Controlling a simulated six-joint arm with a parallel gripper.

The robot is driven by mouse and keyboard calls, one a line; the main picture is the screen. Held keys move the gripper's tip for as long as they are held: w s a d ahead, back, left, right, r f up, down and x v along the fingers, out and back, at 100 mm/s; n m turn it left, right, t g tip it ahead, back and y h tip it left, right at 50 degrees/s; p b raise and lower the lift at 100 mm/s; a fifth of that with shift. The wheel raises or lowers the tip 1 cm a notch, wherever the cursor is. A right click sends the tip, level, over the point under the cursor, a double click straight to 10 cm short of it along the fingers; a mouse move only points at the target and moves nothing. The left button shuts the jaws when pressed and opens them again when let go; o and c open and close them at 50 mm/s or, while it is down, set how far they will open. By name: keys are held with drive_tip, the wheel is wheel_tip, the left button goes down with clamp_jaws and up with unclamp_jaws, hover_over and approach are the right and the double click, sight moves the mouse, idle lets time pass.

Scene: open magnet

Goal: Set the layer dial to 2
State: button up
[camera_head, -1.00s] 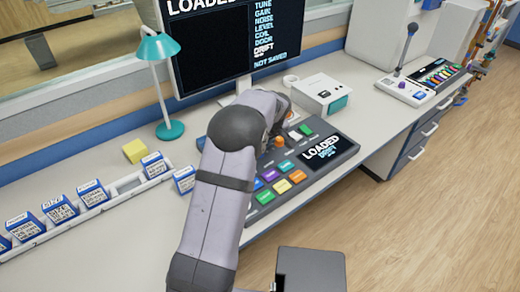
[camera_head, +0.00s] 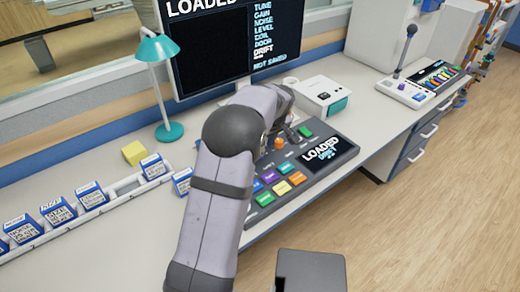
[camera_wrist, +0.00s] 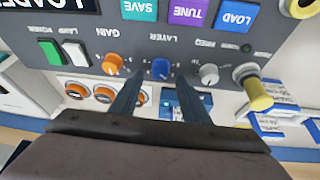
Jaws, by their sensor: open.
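The layer dial is a small blue knob (camera_wrist: 160,69) on the dark console, under the upside-down word LAYER in the wrist view. My gripper (camera_wrist: 159,82) is open, with one dark finger on each side of the blue knob and a gap around it. I cannot tell whether the fingers reach down to its level. The dial's number marks are too small to read. In the head view my gripper and forearm hide the dial; the console (camera_head: 322,168) shows beside them.
An orange gain knob (camera_wrist: 112,63) and a grey knob (camera_wrist: 209,74) flank the dial closely. A yellow-tipped lever (camera_wrist: 256,92) stands farther right. Coloured buttons include LOAD (camera_wrist: 237,14). A monitor (camera_head: 225,45) and teal lamp (camera_head: 157,48) stand behind.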

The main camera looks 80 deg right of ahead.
drive_tip(key=v, duration=0.4)
idle(0.4)
